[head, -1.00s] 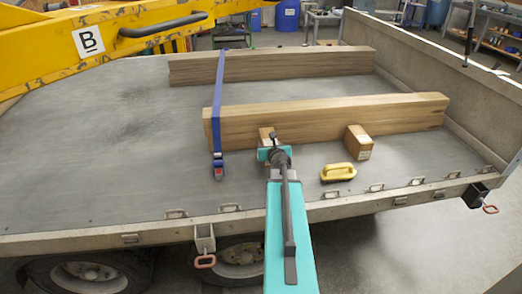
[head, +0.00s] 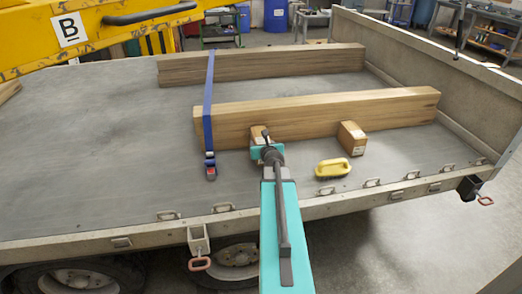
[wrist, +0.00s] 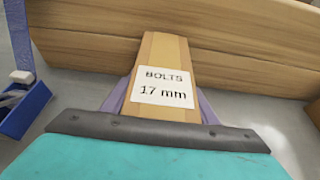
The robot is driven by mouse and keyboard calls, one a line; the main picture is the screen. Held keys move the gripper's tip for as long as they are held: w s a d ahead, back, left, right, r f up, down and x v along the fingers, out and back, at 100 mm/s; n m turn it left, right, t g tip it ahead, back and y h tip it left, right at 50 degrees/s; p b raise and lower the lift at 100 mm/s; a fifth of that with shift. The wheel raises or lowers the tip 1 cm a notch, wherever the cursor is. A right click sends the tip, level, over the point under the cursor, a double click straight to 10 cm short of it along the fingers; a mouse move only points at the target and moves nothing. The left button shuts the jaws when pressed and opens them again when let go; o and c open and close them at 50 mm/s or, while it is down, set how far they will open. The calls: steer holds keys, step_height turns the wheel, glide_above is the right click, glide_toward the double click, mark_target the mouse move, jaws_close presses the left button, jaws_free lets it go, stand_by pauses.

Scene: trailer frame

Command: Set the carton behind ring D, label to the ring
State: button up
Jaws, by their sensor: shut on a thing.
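My gripper (wrist: 162,105) is shut on a brown carton (wrist: 165,55), its purple fingers along both sides. The white label on the carton reads "BOLTS 17 mm" and faces the wrist camera. In the head view the held carton (head: 260,131) is mostly hidden behind my gripper (head: 267,148), close against the front face of the near timber beam. I cannot tell whether it rests on the deck. Several lashing rings, such as one at the left (head: 168,215) and one near the middle (head: 224,207), line the deck's near edge. No ring letter is legible.
A second carton (head: 352,138) stands at the near beam (head: 320,112), right of my gripper. A blue strap (head: 208,120) crosses both beams at the left.

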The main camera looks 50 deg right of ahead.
steer(key=shift+f+b, duration=0.7)
steer(key=shift+f, duration=0.05)
steer(key=shift+w+f, duration=0.1)
steer(key=shift+f, duration=0.05)
steer(key=o, duration=1.6)
steer(key=shift+a, duration=0.1)
